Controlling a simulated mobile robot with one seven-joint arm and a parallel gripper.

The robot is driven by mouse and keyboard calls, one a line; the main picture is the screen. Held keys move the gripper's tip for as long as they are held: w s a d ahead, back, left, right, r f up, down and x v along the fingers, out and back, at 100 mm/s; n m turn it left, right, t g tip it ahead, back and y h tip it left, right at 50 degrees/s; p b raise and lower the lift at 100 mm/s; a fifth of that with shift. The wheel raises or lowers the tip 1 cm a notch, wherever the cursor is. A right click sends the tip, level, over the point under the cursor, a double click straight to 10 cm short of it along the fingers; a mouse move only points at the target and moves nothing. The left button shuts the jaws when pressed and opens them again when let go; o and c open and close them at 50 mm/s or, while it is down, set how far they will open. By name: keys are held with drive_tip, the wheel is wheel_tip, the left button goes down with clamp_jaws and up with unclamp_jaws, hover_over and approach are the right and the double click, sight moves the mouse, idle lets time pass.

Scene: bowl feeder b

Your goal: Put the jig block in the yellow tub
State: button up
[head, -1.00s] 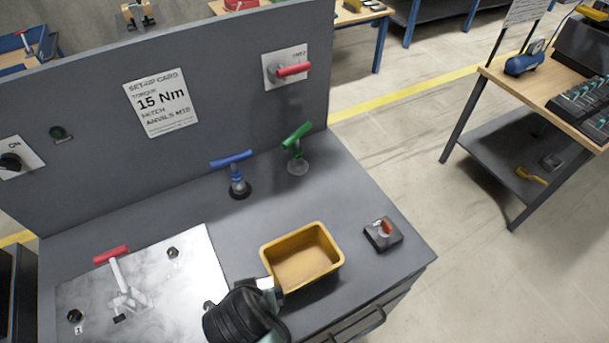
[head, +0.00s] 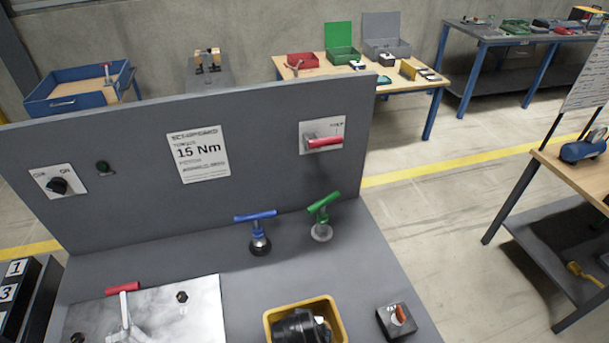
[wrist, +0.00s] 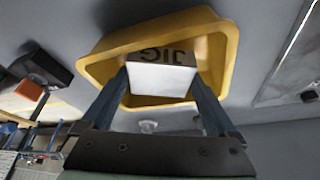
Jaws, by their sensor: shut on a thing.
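The yellow tub (head: 336,307) stands on the grey bench top, at the bottom of the head view. It also shows in the wrist view (wrist: 232,45), behind the fingers. The jig block (wrist: 162,78) is a pale block with "JIG" lettered on a darker face. My gripper (wrist: 160,84) is shut on it, one finger on each side. The block appears within the tub's outline; whether it touches the floor is not clear. In the head view my dark wrist is over the tub and hides the fingers and block.
A small box with an orange-red switch (head: 397,319) stands right of the tub. Blue-handled (head: 259,235) and green-handled (head: 322,217) clamps stand behind it. A metal plate with a red-handled clamp (head: 123,289) lies left. An upright panel (head: 262,150) closes the back.

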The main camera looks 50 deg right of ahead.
drive_tip(key=shift+f, duration=0.95)
drive_tip(key=shift+f, duration=0.15)
drive_tip(key=o, duration=1.4)
drive_tip(key=shift+o, duration=0.2)
drive_tip(key=v, duration=1.2)
